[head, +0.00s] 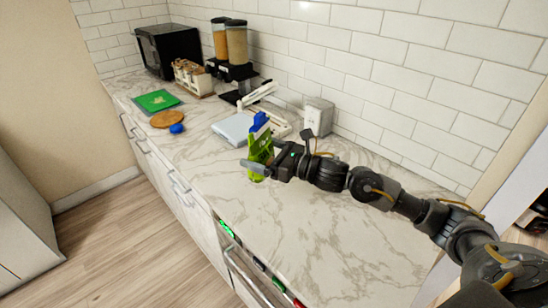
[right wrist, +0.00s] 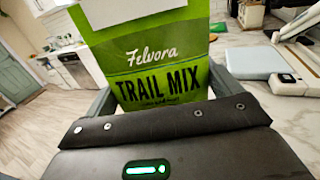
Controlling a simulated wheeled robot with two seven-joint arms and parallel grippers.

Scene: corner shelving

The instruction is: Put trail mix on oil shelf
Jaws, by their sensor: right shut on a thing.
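The trail mix is a green bag (head: 260,150) held up over the marble counter in the head view. Its label, "Felvora TRAIL MIX", faces the camera in the right wrist view (right wrist: 155,60). My right gripper (head: 262,168) is shut on the bag near its lower part; in the right wrist view its fingers lie on either side of the bag. I cannot tell whether the bag's bottom touches the counter. My left gripper is not in view. No oil shelf can be made out in these frames.
The marble counter (head: 330,225) is bare in front of my right arm. Behind the bag are a white scale-like item (head: 233,127) and a white box (head: 318,117). Farther left are a spice rack (head: 193,78), two dispensers (head: 236,45), a wooden board (head: 167,119) and a black microwave (head: 168,50).

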